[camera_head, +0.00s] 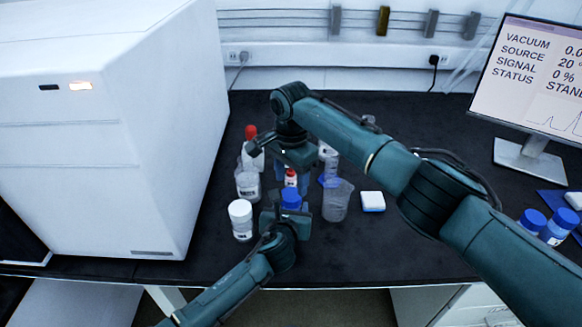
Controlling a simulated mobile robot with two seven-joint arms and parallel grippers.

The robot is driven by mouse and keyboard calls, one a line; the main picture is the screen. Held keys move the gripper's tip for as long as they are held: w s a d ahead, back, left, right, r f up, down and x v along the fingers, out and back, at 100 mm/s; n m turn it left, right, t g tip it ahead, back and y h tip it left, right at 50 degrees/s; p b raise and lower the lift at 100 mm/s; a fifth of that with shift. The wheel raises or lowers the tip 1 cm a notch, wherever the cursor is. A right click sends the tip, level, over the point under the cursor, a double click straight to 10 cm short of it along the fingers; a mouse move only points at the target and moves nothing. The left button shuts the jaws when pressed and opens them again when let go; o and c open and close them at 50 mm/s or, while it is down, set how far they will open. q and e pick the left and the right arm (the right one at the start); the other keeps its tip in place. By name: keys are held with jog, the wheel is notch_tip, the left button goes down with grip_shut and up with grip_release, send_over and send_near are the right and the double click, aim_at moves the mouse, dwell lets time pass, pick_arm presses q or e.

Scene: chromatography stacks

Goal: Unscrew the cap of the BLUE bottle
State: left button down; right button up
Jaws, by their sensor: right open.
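A blue cap (291,198) shows in the head view, in the middle of a cluster of labware on the black bench; the body below it is mostly hidden by my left gripper. Just behind it stands a bluish bottle with a red cap (291,176), partly hidden. My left gripper (286,219) is at the blue-capped bottle, with a finger on either side; whether it grips the bottle I cannot tell. My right gripper (284,153) is open, above and behind the red-capped bluish bottle, and no object shows between its fingers.
Left of the grippers stand a white-capped jar (241,219), a clear labelled container (248,184) and another red-capped bottle (251,133). A clear beaker (337,203) and a small white box (372,201) are to the right. A large white instrument (170,130) bounds the left; a monitor (535,80) stands right.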

aim_at(291, 194)
jog(key=shift+f, duration=2.4)
jog(key=c, duration=0.8)
jog(key=n, duration=0.7)
jog(key=shift+n, duration=0.3)
jog(key=n, duration=0.6)
